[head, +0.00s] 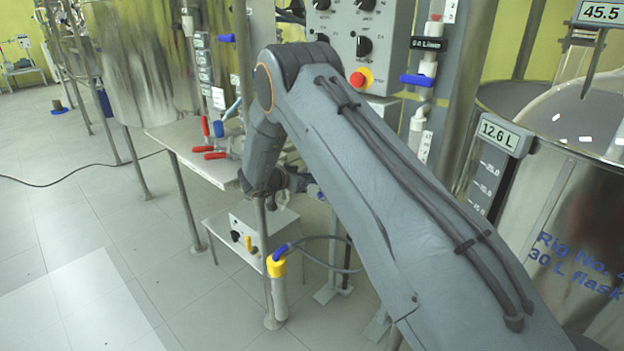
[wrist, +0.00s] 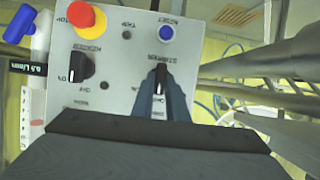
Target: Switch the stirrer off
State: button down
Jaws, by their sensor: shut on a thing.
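The grey control panel (wrist: 121,85) fills the upper middle of the wrist view and appears upside down. My gripper (wrist: 160,92) is shut on the black stirrer knob (wrist: 159,72), with one dark finger on each side. A white pointer line on the knob points down in that picture. The printed word by the knob looks like "STIRRER"; the small setting marks are partly hidden by the fingers. In the head view the panel (head: 346,48) stands behind my arm, and my gripper is hidden there.
A second black knob (wrist: 80,68), a red stop button (wrist: 82,14) and a blue button (wrist: 166,33) sit close by. A blue-handled valve (wrist: 20,22) stands beside the panel. In the head view, a steel vessel (head: 580,220) is at right and red-handled clamps (head: 215,155) are at left.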

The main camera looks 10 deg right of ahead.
dwell(0.3)
jog(key=c, duration=1.7)
grip_release()
jog(key=shift+c, duration=0.2)
jog(key=v, duration=0.8)
jog(key=shift+b, duration=0.3)
jog(key=shift+d+f, duration=0.1)
